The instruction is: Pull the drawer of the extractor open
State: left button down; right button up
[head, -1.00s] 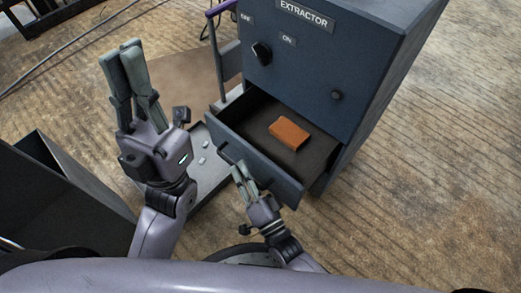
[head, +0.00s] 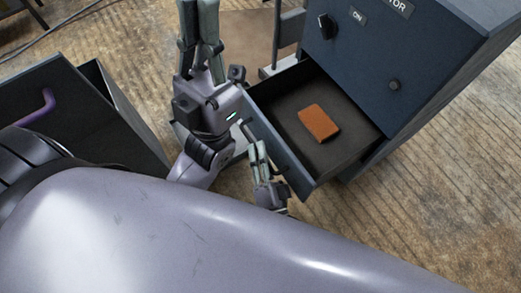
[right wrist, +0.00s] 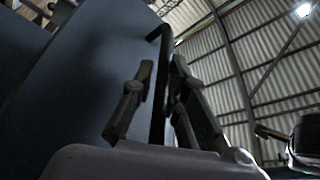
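The extractor (head: 362,62) is a dark blue cabinet at the upper right of the head view. Its drawer (head: 352,158) stands open, with its front panel towards me. My right gripper (head: 256,152) is at the drawer front. My left gripper (head: 200,22) is raised to the left of the extractor, away from the drawer. Its fingertips reach the top edge of the picture, so its opening is unclear.
An orange-brown box (head: 319,123) lies in the drawer. A black knob (head: 326,26) is on the extractor's face. Bare wooden floor (head: 440,200) lies to the right.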

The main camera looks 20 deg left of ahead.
jog(key=o, duration=0.3)
jog(key=v, duration=1.2)
jog(key=shift+d, duration=0.1)
dwell(0.4)
